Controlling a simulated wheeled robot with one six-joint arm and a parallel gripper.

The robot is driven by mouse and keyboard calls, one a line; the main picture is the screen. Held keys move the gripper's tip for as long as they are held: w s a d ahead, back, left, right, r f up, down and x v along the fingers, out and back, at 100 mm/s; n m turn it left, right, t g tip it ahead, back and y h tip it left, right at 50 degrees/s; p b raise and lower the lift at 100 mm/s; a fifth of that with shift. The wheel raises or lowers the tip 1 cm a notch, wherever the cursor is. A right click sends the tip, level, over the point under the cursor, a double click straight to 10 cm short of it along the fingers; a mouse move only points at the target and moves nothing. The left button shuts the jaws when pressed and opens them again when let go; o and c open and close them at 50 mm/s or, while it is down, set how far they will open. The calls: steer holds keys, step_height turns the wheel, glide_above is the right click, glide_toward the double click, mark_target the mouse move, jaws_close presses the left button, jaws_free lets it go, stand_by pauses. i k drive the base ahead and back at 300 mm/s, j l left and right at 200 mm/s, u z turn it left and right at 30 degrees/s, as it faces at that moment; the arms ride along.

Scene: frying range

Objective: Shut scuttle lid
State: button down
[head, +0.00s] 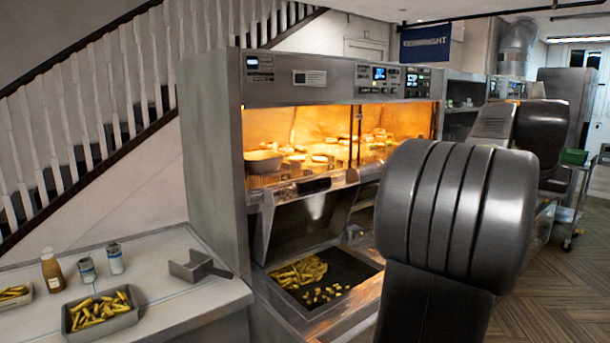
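The scuttle (345,266) is the sunken bay low in the front of the steel frying range, with chips (298,272) heaped at its left and several loose ones in the middle. Above it a tilted steel panel (315,222) stands raised, which looks like the scuttle lid. The bay below it is open to view. A dark bar like a handle (313,185) runs near the panel's top edge. My gripper is not in view. My large grey arm links cover the right of the range front and may hide part of the scuttle's right side.
A lit heated cabinet (290,125) with food sits above the scuttle. At left, a white counter (165,250) holds a tray of chips (103,328), a brown bottle (52,270), two shakers and a metal scoop (195,266). A trolley (570,215) stands at far right beside open floor.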

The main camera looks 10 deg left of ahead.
mark_target(308, 215)
steer(key=i+u, duration=0.1)
steer(key=u, duration=0.35)
steer(key=i+l+u, duration=0.1)
steer(key=u, duration=0.35)
steer(key=l+u, duration=0.2)
steer(key=u, duration=0.25)
steer(key=i+l+u, duration=0.1)
steer(key=u, duration=0.35)
steer(key=k+l, duration=0.05)
steer(key=l, duration=0.05)
